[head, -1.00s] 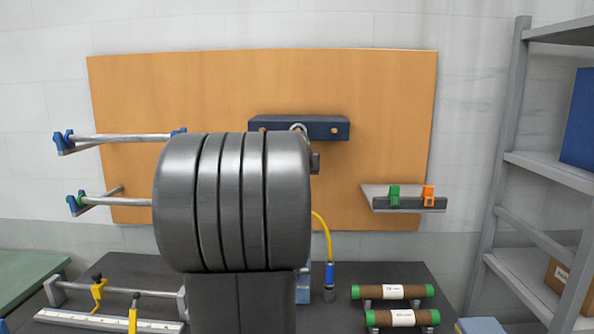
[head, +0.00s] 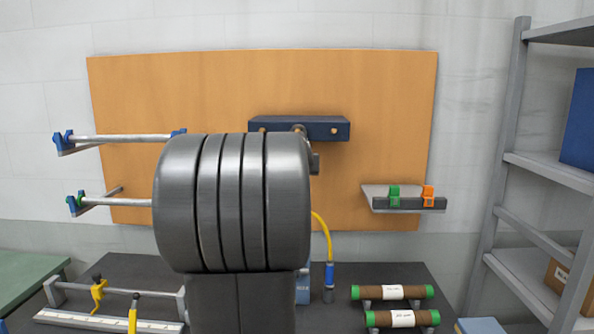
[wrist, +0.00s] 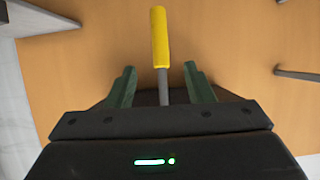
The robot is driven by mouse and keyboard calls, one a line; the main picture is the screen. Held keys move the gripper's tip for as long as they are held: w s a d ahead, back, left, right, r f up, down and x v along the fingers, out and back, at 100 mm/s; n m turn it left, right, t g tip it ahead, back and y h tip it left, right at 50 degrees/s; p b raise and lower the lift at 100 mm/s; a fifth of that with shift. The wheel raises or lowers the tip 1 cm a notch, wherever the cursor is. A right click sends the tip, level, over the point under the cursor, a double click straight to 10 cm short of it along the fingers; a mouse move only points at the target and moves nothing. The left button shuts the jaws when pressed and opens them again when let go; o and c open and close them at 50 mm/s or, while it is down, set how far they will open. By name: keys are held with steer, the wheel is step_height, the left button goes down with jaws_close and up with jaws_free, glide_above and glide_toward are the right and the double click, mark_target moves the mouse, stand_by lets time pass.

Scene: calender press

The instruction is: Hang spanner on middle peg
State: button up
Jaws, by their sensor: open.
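The dark blue peg bar (head: 322,128) is on the orange board, with brass peg ends showing at its left and right. The middle peg (head: 299,129) has what looks like a ring around it, partly hidden by my arm. In the wrist view, the spanner (wrist: 160,40) shows a yellow handle and a grey shaft; its other end is hidden behind my gripper body. My gripper (wrist: 159,70) is open, with one green finger on each side of the shaft and a gap on both sides. In the head view my gripper is hidden behind my arm.
Two metal rails (head: 125,138) with blue ends stick out at left. A small shelf (head: 408,203) with green and orange clips is at right. A yellow hose (head: 322,232) and green-ended rolls (head: 391,292) are below. A grey rack (head: 494,170) stands at far right.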

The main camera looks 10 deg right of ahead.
steer(key=shift+s, duration=0.15)
steer(key=b+v, duration=0.2)
steer(key=v, duration=1.1)
steer(key=shift+s+r+b, duration=0.15)
steer(key=shift+s+b, duration=0.1)
steer(key=shift+b, duration=0.15)
steer(key=shift+w, duration=0.1)
steer(key=p+x, duration=0.3)
steer(key=x, duration=1)
steer(key=shift+w, duration=0.1)
